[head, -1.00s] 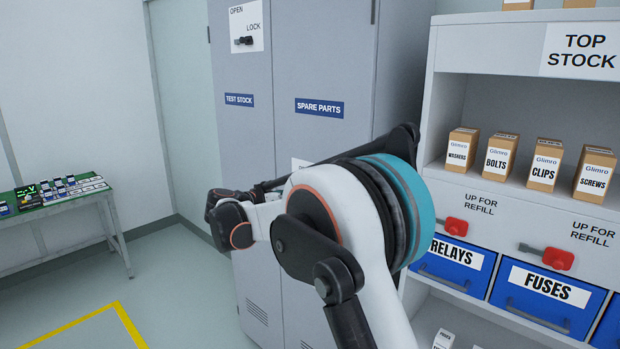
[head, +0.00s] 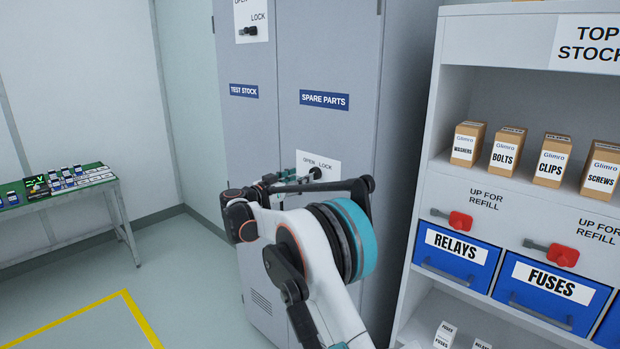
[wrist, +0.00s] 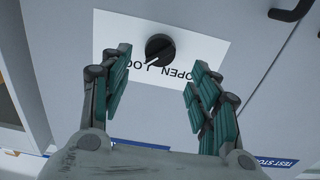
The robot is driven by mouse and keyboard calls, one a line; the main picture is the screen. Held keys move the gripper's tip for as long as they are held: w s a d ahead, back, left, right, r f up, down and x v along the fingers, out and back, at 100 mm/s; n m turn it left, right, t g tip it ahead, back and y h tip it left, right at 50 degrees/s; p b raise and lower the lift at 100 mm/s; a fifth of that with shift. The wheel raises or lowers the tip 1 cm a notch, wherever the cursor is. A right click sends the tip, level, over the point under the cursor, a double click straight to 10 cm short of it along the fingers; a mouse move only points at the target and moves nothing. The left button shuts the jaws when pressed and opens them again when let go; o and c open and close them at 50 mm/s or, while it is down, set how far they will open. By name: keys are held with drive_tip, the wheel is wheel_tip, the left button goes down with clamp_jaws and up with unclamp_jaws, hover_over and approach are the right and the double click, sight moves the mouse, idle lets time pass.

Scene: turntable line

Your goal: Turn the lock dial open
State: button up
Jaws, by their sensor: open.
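A black lock dial (head: 315,173) sits on a white OPEN/LOCK plate (head: 333,163) on the grey SPARE PARTS door. In the wrist view the dial (wrist: 160,48) appears upside down, and its pale pointer mark points toward the word LOCK. My gripper (wrist: 157,75) is open and empty, with its teal-padded fingers spread on either side of the dial in that picture. The fingers look apart from the dial; the exact gap is hard to judge. In the head view my gripper (head: 297,169) is just left of the dial, partly hidden by my arm.
A second dial (head: 248,31) is on the TEST STOCK door. A shelf unit (head: 424,200) with boxes, blue bins and red handles stands close on the right. A green-topped table (head: 40,201) is at the left. The floor at the left is clear.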

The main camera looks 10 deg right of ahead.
drive_tip(key=x, duration=0.6)
drive_tip(key=shift+b, duration=0.4)
drive_tip(key=c, duration=1)
